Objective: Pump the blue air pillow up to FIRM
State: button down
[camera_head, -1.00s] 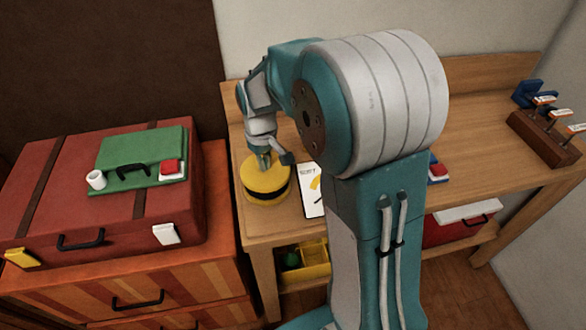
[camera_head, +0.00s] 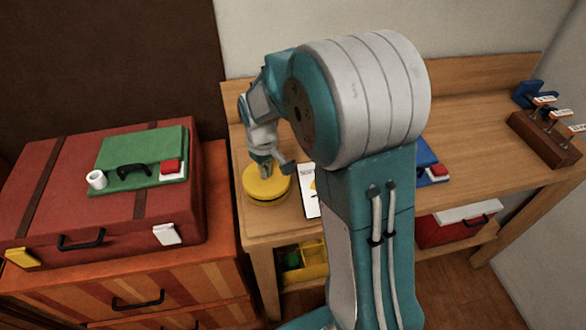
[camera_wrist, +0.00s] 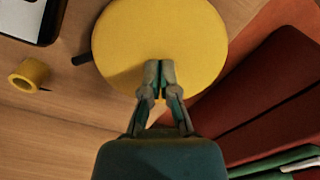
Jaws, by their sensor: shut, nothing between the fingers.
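A round yellow foot-style pump (camera_head: 266,188) stands on the left end of the wooden bench and looks pressed nearly flat. Its yellow top also fills the upper middle of the wrist view (camera_wrist: 150,30). My gripper (camera_head: 267,168) points down at the pump's top, its shut, empty fingertips (camera_wrist: 160,72) at or on the disc; exact contact is hard to tell. A white gauge card (camera_head: 309,198) lies right of the pump, partly hidden by my arm, so its needle reading is unclear. A blue item (camera_head: 424,154), perhaps the air pillow, shows behind my arm, mostly hidden.
A red suitcase (camera_head: 75,208) with a green case (camera_head: 150,147) on it stands left on an orange striped chest. A yellow bin (camera_head: 314,262) is under the bench. A yellow ring (camera_wrist: 28,75) lies near the pump. A wooden rack (camera_head: 540,138) stands at the right.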

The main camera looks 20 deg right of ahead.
jog(key=shift+r, duration=2.9)
jog(key=shift+f, duration=0.15)
jog(key=shift+f, duration=2)
jog(key=shift+r, duration=2.15)
